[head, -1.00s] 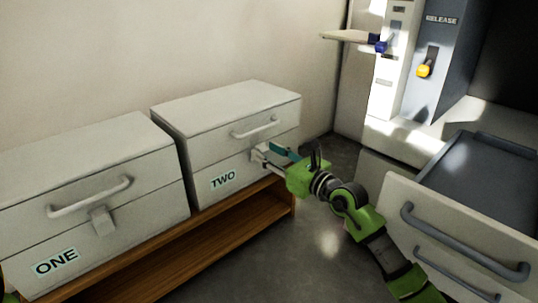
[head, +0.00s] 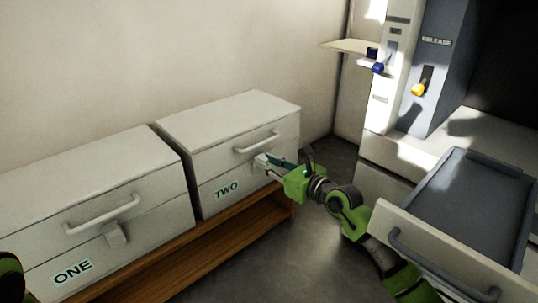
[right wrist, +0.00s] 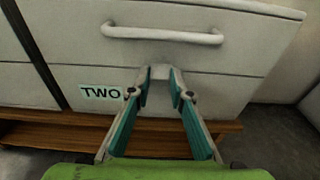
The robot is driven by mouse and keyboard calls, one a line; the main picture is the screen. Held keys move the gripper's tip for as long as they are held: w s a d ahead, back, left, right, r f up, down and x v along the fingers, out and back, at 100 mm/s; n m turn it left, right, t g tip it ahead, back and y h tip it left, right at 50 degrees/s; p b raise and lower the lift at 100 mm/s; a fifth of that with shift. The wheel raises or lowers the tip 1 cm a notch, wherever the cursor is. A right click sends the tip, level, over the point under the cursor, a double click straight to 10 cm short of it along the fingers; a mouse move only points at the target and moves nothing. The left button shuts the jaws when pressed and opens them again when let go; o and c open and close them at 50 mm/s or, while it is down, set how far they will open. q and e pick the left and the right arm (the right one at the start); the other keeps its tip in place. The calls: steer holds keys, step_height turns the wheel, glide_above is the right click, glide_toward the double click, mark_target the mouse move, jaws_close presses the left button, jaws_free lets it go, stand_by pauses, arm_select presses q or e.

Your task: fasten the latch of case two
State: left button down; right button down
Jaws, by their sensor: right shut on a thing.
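Case two (head: 228,125) is a pale box with a bar handle (head: 257,142) on its lid and a "TWO" label (head: 227,189) on its lower front. My right gripper (head: 262,161) is at the front of this case, below the handle. In the right wrist view, the latch (right wrist: 160,71) is a small pale plate at the lid seam, between the fingertips of my right gripper (right wrist: 161,82). The gripper is shut on it. The fingers hide most of the latch in the head view. My left gripper is out of sight.
Case one (head: 75,190) stands left of case two on a wooden bench (head: 180,262); its latch (head: 115,235) hangs at its front.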

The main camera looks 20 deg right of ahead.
stand_by(0.4)
steer(key=c, duration=1.8)
jaws_free()
steer(key=shift+c, duration=0.2)
steer(key=v, duration=1.2)
